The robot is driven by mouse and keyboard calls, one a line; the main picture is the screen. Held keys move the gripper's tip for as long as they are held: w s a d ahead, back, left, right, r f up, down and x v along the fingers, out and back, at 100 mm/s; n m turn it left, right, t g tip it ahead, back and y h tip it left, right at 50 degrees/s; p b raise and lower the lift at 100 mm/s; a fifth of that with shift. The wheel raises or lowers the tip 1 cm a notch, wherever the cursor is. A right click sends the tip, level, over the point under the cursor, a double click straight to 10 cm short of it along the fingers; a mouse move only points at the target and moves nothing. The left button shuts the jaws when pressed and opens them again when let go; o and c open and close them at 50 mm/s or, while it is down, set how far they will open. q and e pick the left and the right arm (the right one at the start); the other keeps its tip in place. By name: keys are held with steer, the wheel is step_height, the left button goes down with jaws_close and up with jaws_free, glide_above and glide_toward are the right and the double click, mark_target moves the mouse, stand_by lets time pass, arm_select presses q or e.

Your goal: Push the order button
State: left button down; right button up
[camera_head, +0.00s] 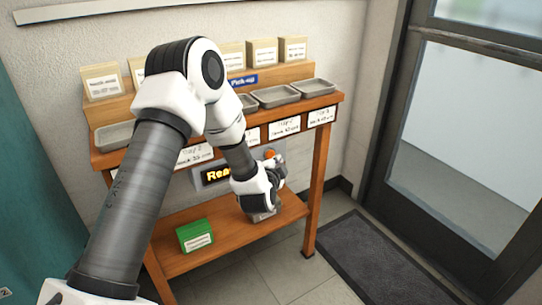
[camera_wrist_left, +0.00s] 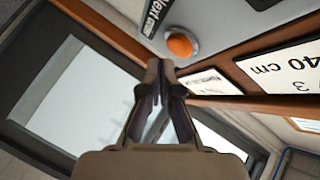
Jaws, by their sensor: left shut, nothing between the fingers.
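The order button is a round orange button (camera_wrist_left: 181,45) on a grey panel (camera_wrist_left: 215,20), near the top of the left wrist view. In the head view the orange button (camera_head: 270,155) shows just above my left gripper (camera_head: 272,184). My left gripper, also in the wrist view (camera_wrist_left: 160,65), is shut and empty. Its fingertips appear just below the button in the wrist view, and a small gap shows between them; I cannot tell the depth. My right gripper is not in view.
The wooden stand (camera_head: 325,165) carries grey trays (camera_head: 275,96) and several labelled boxes (camera_head: 262,52). A green box (camera_head: 195,236) sits on its lower shelf. A dark mat (camera_head: 375,265) lies before the glass door (camera_head: 470,130) at right. A teal surface (camera_head: 35,200) is at left.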

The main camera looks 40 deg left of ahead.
arm_select(q)
steer(key=shift+a, duration=0.1)
stand_by(0.7)
steer(key=shift+w+a+p, duration=0.15)
steer(key=shift+a+p, duration=0.15)
steer(key=shift+p, duration=0.1)
steer(key=shift+w+a+p, duration=0.2)
steer(key=shift+a+p, duration=0.15)
steer(key=shift+a, duration=0.1)
stand_by(0.5)
stand_by(0.4)
steer(key=shift+s+d, duration=0.35)
steer(key=shift+d, duration=0.45)
steer(key=shift+d, duration=0.1)
steer(key=shift+s+d, duration=0.3)
steer(key=shift+d, duration=0.45)
steer(key=shift+s+d, duration=0.35)
steer(key=shift+d, duration=0.4)
steer(key=shift+s+d, duration=0.3)
steer(key=shift+d, duration=0.45)
